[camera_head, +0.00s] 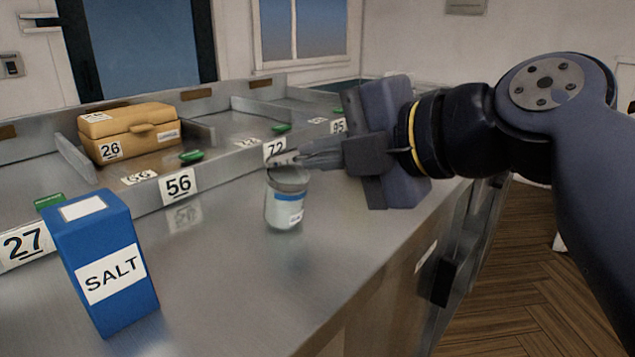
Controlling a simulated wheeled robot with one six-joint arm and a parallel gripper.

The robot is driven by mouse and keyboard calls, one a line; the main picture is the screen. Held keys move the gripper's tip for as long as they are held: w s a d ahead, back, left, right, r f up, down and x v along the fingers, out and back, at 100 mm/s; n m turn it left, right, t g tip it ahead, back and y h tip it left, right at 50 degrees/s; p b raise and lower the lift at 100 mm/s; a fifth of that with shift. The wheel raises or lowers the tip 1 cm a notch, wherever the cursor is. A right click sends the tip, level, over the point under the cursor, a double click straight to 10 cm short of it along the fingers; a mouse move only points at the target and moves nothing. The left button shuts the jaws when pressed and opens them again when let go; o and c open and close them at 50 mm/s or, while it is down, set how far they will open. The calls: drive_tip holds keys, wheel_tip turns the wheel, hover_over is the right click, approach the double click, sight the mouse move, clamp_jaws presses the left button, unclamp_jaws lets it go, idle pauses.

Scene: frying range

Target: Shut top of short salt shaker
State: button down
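The short salt shaker (284,207) stands upright on the steel counter. It has a pale body, a blue band, a small white label and a grey top (289,178). My gripper (284,159) reaches in from the right, with its fingertips right at the upper rim of the shaker. The fingers lie nearly side-on and overlap, so the gap between them does not show. They partly cover the top, and I cannot tell whether they touch it or how far it is closed.
A blue SALT box (108,268) stands at the front left. A tan case (129,133) sits in a bay behind the raised divider with number tags (180,186). The counter (250,290) in front of the shaker is clear, and its edge drops to the floor at right.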

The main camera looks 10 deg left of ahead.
drive_tip(key=shift+s+d+f+b, duration=0.1)
drive_tip(key=shift+d+f+b, duration=0.1)
drive_tip(key=shift+f+b, duration=0.9)
drive_tip(key=shift+s+d+f+b, duration=0.15)
drive_tip(key=shift+f+b, duration=0.3)
drive_tip(key=shift+b, duration=1.25)
drive_tip(key=shift+w, duration=0.1)
drive_tip(key=c, duration=1.6)
unclamp_jaws()
drive_tip(key=shift+o, duration=0.2)
drive_tip(key=shift+r, duration=0.1)
